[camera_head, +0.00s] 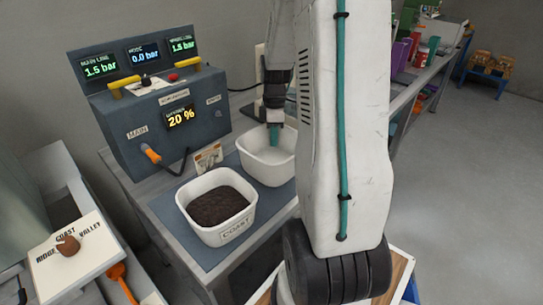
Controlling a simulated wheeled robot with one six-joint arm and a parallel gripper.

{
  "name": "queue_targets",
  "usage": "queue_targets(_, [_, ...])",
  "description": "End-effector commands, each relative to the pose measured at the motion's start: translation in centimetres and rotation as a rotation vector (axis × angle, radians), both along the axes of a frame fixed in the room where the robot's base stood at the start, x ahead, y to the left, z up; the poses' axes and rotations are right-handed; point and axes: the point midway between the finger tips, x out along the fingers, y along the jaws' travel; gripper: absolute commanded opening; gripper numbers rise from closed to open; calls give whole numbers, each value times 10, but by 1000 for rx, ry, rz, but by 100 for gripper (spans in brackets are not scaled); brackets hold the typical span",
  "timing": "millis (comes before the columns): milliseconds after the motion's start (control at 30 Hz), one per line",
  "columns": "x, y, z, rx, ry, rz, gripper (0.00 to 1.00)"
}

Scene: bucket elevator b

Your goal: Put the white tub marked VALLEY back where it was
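A white tub (256,166) stands on the blue-grey mat at the back right and looks empty. Its right side is hidden behind my arm, and no VALLEY marking shows on it. My gripper (274,135) points down at this tub's far rim. One teal fingertip shows inside or against the rim; whether the fingers are closed on it I cannot tell. A second white tub marked COAST (236,231), holding dark brown granules, stands nearer on the same mat.
A grey control box (125,140) with gauges and a 20 % display stands behind the mat (172,207). At left is a selector plate (93,236) reading RIDGE, COAST, VALLEY with a brown knob (68,245). A small card (208,158) stands behind the COAST tub. My arm blocks the right.

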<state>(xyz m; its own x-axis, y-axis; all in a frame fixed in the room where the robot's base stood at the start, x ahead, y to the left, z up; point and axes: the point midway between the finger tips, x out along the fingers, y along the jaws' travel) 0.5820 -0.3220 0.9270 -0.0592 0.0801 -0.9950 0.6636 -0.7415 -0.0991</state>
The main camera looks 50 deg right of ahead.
Motion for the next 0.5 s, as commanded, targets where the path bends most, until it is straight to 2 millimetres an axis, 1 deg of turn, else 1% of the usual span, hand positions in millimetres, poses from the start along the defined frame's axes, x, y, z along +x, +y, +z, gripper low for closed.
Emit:
queue_targets(33, [0,1,-7,2,2,2,0])
queue_targets(267, [0,1,-26,2,1,1,0])
queue_targets(400, [0,1,-47,3,3,0,0])
queue_targets(500, [0,0,-53,0,0,-1,0])
